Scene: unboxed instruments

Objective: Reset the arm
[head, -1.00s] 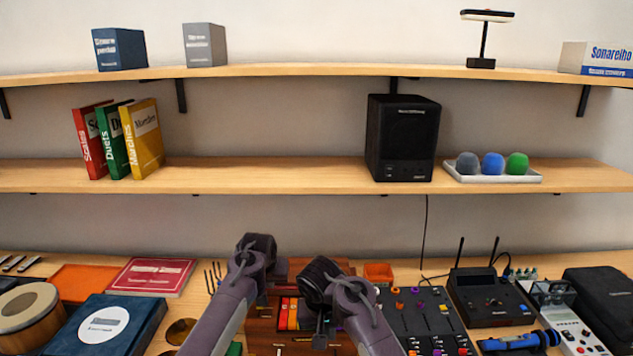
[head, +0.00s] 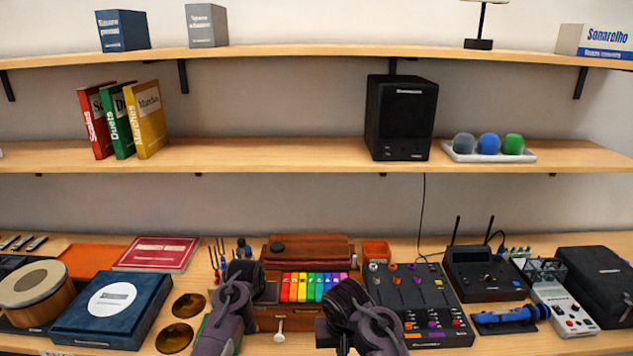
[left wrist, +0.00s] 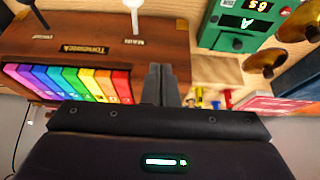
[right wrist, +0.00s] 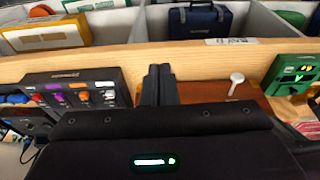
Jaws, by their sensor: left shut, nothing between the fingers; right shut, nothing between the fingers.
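My left gripper shows at the bottom of the head view, in front of the wooden box with rainbow keys (head: 310,287). In the left wrist view its fingers (left wrist: 161,85) are shut together and empty, above the wooden box's edge beside the coloured keys. My right arm shows just right of it in the head view, in front of the black mixer (head: 415,300). In the right wrist view the right gripper's fingers (right wrist: 159,85) are shut and empty, over the table's front edge between the mixer and the wooden box.
A blue box (head: 112,308) and a drum (head: 35,293) lie to the left, with bronze discs (head: 180,320) beside them. A black radio unit (head: 485,275) stands to the right. Bins with a yellow box (right wrist: 45,35) and a blue case (right wrist: 200,28) lie below the table edge.

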